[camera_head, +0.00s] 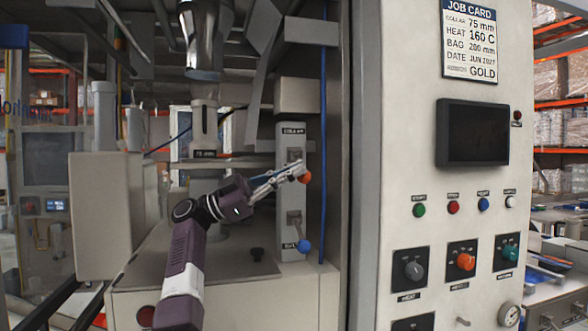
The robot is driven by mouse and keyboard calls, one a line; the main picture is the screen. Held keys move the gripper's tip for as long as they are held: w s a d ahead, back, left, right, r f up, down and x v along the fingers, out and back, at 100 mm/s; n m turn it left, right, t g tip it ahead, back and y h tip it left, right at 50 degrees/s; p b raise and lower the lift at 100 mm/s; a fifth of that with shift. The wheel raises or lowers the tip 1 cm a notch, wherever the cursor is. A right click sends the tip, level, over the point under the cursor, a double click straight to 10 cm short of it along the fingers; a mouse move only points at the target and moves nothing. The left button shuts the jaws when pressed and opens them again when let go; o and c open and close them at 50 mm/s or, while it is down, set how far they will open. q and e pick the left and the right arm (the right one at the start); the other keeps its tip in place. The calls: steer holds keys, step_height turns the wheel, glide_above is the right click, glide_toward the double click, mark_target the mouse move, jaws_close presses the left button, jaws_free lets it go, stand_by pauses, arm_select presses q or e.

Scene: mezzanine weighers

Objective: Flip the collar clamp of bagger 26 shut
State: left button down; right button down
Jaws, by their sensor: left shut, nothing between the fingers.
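A grey upright plate (291,215) inside the bagger has a label at its top that seems to read "COLLAR". Its upper lever ends in an orange ball knob (305,176). My left gripper (293,171) reaches in from the left and is shut, with nothing between its fingers. Its fingertips are at the orange knob; whether they touch it I cannot tell. The gripper hides part of the upper lever. A lower lever with a blue ball knob (303,246) points down to the right. A collar tube (204,130) labelled "75 mm" stands left of the plate. My right gripper is not in view.
A control cabinet (400,200) stands close on the right, with a job card (469,40), a dark screen (472,133), coloured buttons and knobs. A blue cable (323,150) runs down beside the plate. A grey box (105,215) stands at the left.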

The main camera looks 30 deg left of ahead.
arm_select(q)
steer(key=shift+f, duration=0.2)
stand_by(0.3)
steer(key=v, duration=1.2)
stand_by(0.4)
